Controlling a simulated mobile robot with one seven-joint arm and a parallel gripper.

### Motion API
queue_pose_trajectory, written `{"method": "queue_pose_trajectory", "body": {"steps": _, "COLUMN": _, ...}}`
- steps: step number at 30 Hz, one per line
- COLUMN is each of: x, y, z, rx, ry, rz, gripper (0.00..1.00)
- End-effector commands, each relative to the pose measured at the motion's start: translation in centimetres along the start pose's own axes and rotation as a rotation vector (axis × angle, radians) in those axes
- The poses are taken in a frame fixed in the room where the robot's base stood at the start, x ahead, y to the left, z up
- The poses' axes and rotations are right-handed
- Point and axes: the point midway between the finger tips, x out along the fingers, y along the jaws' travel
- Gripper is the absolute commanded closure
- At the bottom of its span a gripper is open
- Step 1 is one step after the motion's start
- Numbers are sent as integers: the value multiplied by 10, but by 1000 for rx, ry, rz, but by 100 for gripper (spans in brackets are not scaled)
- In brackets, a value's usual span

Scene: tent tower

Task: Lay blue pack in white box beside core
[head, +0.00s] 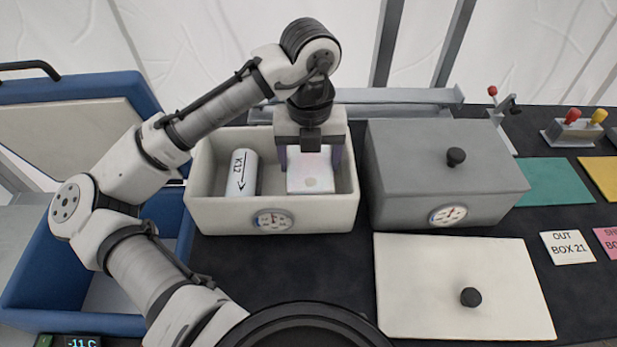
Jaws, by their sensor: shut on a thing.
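The open white box (330,217) stands left of centre, with a round dial on its front wall. The core (241,174), a white cylinder marked K12 with an arrow, lies in its left part. My gripper (312,158) points down into the right part of the box, shut on a flat pack (312,182). The pack looks pale white-pink here, not clearly blue. It is right of the core with a gap between them. I cannot tell if its underside touches the box floor.
A closed grey box (420,160) stands close on the right. A white lid (440,290) with a black knob lies in front of it. An open blue cooler (60,270) is at left. Cards, coloured mats and levers (573,127) are at far right. Dark table shows in front of the white box.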

Motion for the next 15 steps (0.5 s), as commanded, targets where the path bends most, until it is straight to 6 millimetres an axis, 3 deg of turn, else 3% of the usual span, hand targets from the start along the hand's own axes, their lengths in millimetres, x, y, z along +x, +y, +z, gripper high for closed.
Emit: {"method": "queue_pose_trajectory", "body": {"steps": 15, "x": 62, "y": 0, "z": 0, "rx": 0, "ry": -1, "rz": 0, "gripper": 58}}
